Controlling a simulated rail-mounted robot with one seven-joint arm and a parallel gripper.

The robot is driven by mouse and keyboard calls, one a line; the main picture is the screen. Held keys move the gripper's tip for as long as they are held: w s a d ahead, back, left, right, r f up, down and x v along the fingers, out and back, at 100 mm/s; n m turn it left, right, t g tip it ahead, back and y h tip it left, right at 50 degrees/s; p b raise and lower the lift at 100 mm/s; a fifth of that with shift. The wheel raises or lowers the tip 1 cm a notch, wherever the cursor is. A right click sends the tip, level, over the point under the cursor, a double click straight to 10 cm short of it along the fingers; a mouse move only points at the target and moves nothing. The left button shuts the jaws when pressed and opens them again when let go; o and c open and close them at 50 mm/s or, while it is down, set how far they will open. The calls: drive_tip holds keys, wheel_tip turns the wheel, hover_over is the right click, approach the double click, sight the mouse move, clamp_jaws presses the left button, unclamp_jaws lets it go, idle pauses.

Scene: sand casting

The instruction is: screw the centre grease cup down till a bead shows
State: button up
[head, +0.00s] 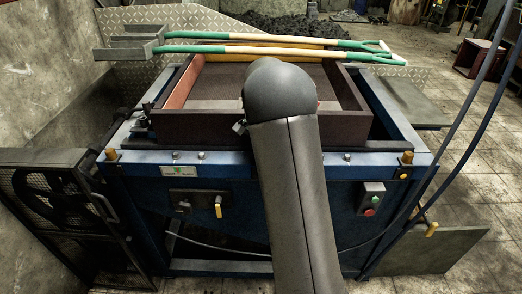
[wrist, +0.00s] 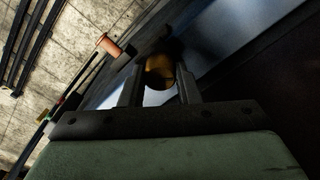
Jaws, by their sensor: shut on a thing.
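In the wrist view a brass grease cup (wrist: 160,72) sits between the two fingers of my gripper (wrist: 158,86). The fingers stand on either side of it and are shut on it. A dark shape lies just beyond the cup. No bead of grease can be made out; the picture there is dark. In the head view my arm covers the middle of the blue machine (head: 225,160), hiding the centre cup and my gripper. Two other brass cups show at the machine's front corners, the left cup (head: 112,154) and the right cup (head: 407,157).
An open moulding frame (head: 190,128) sits on the machine. Two green-handled shovels (head: 230,49) lie across its back. A yellow-handled lever (head: 218,207) and a button box (head: 371,198) are on the front. A mesh guard (head: 50,195) stands at left. Dark hoses hang at right.

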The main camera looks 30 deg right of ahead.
drive_tip(key=o, duration=1)
drive_tip(key=shift+c, duration=0.2)
wheel_tip(320, 180, up, 18)
drive_tip(key=shift+f+b, duration=0.25)
drive_tip(key=shift+b, duration=0.05)
